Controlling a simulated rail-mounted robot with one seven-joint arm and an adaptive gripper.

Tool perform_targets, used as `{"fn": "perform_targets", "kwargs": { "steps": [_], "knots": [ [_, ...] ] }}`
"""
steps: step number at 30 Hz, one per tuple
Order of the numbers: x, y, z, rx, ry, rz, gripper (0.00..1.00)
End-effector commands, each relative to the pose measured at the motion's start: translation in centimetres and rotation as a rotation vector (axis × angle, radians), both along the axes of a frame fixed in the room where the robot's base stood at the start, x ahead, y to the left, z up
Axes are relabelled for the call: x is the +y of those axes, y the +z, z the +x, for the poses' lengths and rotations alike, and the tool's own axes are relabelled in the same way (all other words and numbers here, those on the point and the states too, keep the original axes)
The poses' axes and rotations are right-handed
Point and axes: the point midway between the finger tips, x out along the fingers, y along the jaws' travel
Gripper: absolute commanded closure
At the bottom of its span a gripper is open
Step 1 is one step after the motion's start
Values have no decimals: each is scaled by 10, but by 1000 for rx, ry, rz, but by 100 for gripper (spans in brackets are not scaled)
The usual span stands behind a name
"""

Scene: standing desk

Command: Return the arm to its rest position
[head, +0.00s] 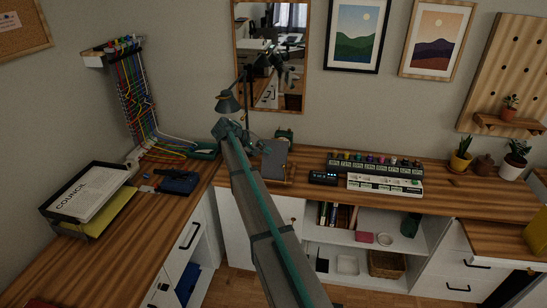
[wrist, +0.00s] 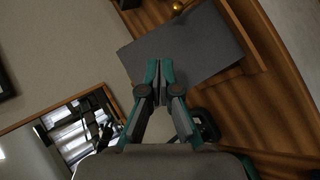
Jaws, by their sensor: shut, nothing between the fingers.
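My gripper (wrist: 160,66) is shut and empty in the wrist view, its teal-and-dark fingertips together. Beyond the fingertips is a dark grey flat panel (wrist: 190,48); I cannot tell whether they touch it. In the head view my arm (head: 262,215) reaches from the bottom edge up to the back corner of the desk. Its far end is small and dark there, beside the grey panel (head: 273,162), and the finger details cannot be made out.
A framed mirror (head: 303,100) hangs on the wall behind. A black paper tray (head: 68,217) and a dark blue device (head: 178,183) lie on the left desk.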

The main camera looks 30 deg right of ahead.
Motion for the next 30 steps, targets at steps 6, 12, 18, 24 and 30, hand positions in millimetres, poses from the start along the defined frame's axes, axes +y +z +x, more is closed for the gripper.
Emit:
{"fn": "perform_targets", "kwargs": {
  "steps": [6, 12, 18, 24, 30],
  "knots": [
    [30, 26, -1, -3, 0, 0, 100],
    [45, 42, -1, 0, 0, 0, 100],
    [50, 45, 2, -21, 2, 8, 100],
    [76, -10, -21, -78, 42, 160, 100],
    [114, -126, -77, -42, 56, 329, 100]
  ]
}}
